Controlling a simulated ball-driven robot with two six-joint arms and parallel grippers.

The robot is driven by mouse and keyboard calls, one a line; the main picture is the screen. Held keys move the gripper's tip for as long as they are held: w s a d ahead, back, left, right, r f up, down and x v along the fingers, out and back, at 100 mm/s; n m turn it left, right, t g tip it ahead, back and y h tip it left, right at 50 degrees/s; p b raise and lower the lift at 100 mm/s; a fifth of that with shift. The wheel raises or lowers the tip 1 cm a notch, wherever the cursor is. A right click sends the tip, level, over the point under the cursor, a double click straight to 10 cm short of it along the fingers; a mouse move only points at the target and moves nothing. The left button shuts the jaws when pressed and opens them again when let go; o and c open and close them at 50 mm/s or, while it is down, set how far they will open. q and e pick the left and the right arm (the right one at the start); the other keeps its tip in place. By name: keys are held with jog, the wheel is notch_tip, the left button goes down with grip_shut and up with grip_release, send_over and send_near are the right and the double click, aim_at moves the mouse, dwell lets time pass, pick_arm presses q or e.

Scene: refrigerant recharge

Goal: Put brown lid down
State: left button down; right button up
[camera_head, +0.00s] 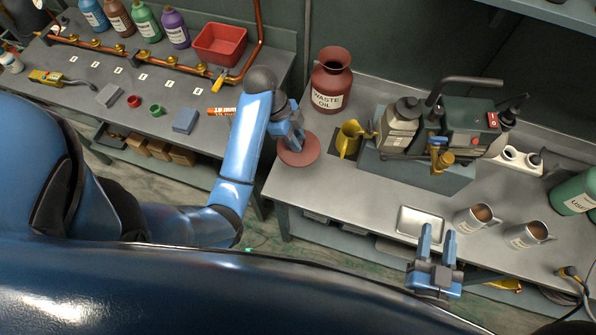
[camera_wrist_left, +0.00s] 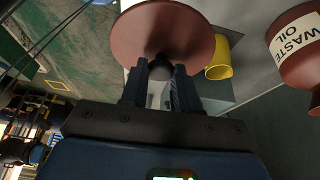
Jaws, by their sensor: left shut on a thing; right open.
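The brown lid (camera_head: 298,152) is a round reddish-brown disc with a dark knob. In the head view it is at the left end of the right-hand bench, below the waste oil can (camera_head: 331,82). My left gripper (camera_head: 294,137) is shut on the lid's knob from above; the lid (camera_wrist_left: 163,42) also shows in the left wrist view beyond the fingertips. I cannot tell whether the lid touches the bench top. The waste oil can's mouth is uncovered. My right gripper (camera_head: 437,240) is open and empty near the front edge of the right-hand bench.
A metal tray (camera_head: 420,224) and two metal cups (camera_head: 477,218) are further right. A gap separates this bench from the left bench (camera_head: 75,101). Bench top below the funnel is clear.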

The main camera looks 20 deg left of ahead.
aim_at(296, 155)
pick_arm(q)
jog(key=shift+f+b, duration=0.3)
jog(key=shift+f, duration=0.05)
notch_tip(296, 155, down, 8)
jog(key=b, duration=0.7)
jog(key=shift+s+f, duration=0.1)
jog(key=shift+f, duration=0.05)
notch_tip(296, 155, down, 6)
jog(key=shift+f+p, duration=0.1)
jog(key=shift+p, duration=0.55)
jog(key=shift+f, duration=2.25)
jog(key=shift+f, duration=0.15)
jog(key=c, duration=0.8)
grip_release()
